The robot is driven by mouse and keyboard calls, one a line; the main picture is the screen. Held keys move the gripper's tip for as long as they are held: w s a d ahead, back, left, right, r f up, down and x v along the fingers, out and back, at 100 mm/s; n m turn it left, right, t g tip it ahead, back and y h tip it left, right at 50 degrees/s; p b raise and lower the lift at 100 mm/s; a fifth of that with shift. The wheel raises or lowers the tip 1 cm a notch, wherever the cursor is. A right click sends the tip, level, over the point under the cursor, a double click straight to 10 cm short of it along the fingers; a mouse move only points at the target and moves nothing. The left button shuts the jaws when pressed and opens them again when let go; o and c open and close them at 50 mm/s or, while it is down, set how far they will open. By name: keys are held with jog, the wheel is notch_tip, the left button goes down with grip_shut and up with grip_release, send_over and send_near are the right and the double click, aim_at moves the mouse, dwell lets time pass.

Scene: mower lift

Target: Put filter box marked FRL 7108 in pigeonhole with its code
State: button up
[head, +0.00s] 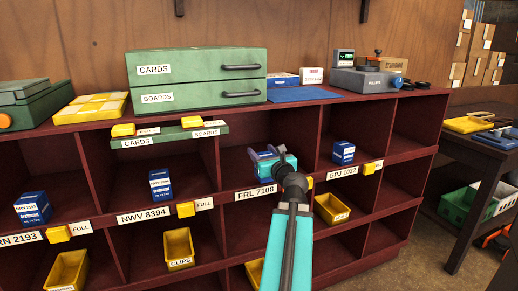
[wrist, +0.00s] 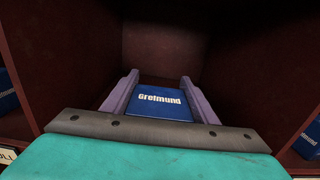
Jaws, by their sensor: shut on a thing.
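My gripper (head: 265,154) is inside the pigeonhole (head: 240,150) above the label FRL 7108 (head: 255,192). In the wrist view its two purple fingers (wrist: 157,92) are shut on a blue filter box (wrist: 160,104) with "Grelmund" in white on its face. The box's code does not show. The dark back and side walls of the pigeonhole surround the box and fingers in the wrist view. In the head view my arm and wrist hide most of the box, and whether it touches the pigeonhole floor cannot be told.
Other blue boxes stand in the NWV 8394 pigeonhole (head: 160,185), the GPJ 1037 pigeonhole (head: 343,152) and the far-left one (head: 33,208). Yellow tags (head: 186,209) sit on the shelf edge. Yellow bins (head: 179,248) fill the lower row. Green drawers (head: 197,76) stand on top.

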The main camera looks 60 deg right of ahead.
jog(key=shift+w+d+r+p, duration=0.1)
jog(key=shift+w+d+p, duration=0.2)
jog(key=shift+p, duration=1.6)
jog(key=w+d+f+b, duration=0.1)
jog(key=w+d, duration=0.3)
jog(key=d, duration=0.1)
jog(key=shift+w+d, duration=0.25)
jog(key=shift+w, duration=0.05)
jog(key=shift+w+d+f+b, duration=0.2)
jog(key=shift+f+b, duration=0.2)
jog(key=shift+f, duration=0.5)
jog(key=shift+w+d+f+b, duration=0.15)
jog(key=shift+f+b, duration=0.25)
jog(key=shift+f, duration=0.5)
jog(key=shift+s+f, duration=0.1)
jog(key=shift+f, duration=0.05)
jog(key=o, duration=1.3)
